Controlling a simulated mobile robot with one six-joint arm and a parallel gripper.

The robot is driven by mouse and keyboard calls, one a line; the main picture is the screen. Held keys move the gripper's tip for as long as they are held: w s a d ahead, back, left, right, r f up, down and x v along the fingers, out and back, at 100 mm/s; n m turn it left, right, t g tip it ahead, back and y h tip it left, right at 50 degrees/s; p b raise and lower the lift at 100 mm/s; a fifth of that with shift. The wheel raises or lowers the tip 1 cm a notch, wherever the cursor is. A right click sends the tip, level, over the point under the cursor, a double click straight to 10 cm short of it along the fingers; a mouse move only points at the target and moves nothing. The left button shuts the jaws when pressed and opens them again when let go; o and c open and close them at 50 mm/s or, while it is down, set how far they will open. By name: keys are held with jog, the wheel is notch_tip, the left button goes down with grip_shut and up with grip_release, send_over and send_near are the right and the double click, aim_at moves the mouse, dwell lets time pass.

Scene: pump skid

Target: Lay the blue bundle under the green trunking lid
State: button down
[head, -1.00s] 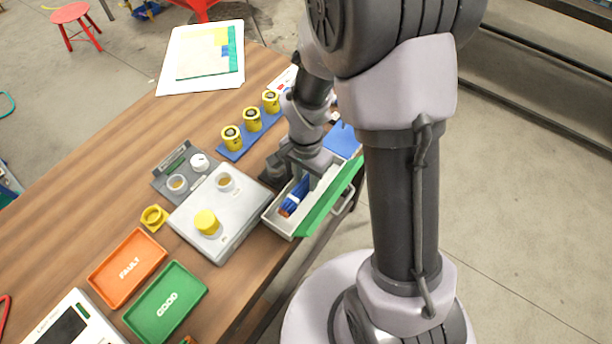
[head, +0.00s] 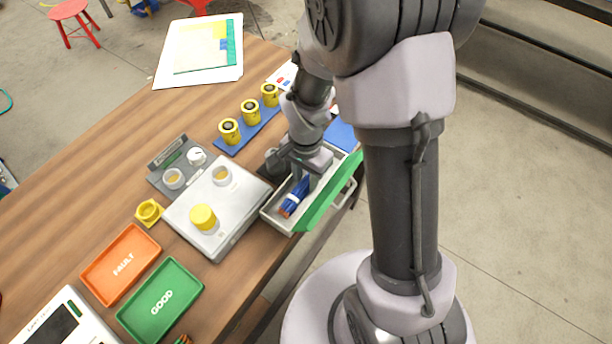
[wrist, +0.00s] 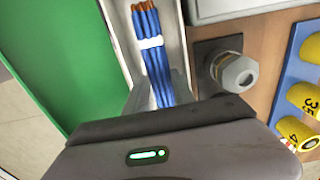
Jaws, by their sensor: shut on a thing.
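The blue bundle (head: 296,194), several blue wires with copper-coloured ends and a white band, lies lengthwise between the walls of the grey trunking (head: 270,218). The green trunking lid (head: 325,203) stands open along the trunking's right side. My gripper (head: 303,176) reaches down into the trunking and is shut on the bundle. In the wrist view the bundle (wrist: 153,52) runs from its bare ends back under my gripper, with the green lid (wrist: 55,60) to its left. My fingertips are mostly hidden, and I cannot tell whether the bundle touches the trunking floor.
A grey box (head: 205,235) with a yellow cap stands left of the trunking. A dark block with a grey knob (wrist: 235,72) is close beside the trunking. Yellow cylinders (head: 250,112) stand on a blue strip behind. Orange (head: 122,265) and green (head: 160,300) trays lie front left.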

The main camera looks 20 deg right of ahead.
jog(key=shift+f+b, duration=0.3)
jog(key=shift+f, duration=0.1)
jog(key=c, duration=1)
grip_release()
jog(key=shift+o, duration=0.2)
jog(key=shift+r, duration=0.1)
notch_tip(320, 180, up, 17)
jog(key=p, duration=0.7)
jog(key=shift+r, duration=0.2)
jog(key=s+a+r+n+t+y+b, duration=0.1)
jog(key=s+a+r+n+t, duration=0.1)
jog(key=s+r, duration=0.4)
jog(key=s+a+r+n+t+y+b, duration=0.1)
jog(key=s+a+r+n+t, duration=0.1)
jog(key=s+r, duration=0.4)
jog(key=shift+s+n+t+b, duration=0.4)
jog(key=shift+n+t, duration=0.5)
jog(key=shift+n, duration=0.3)
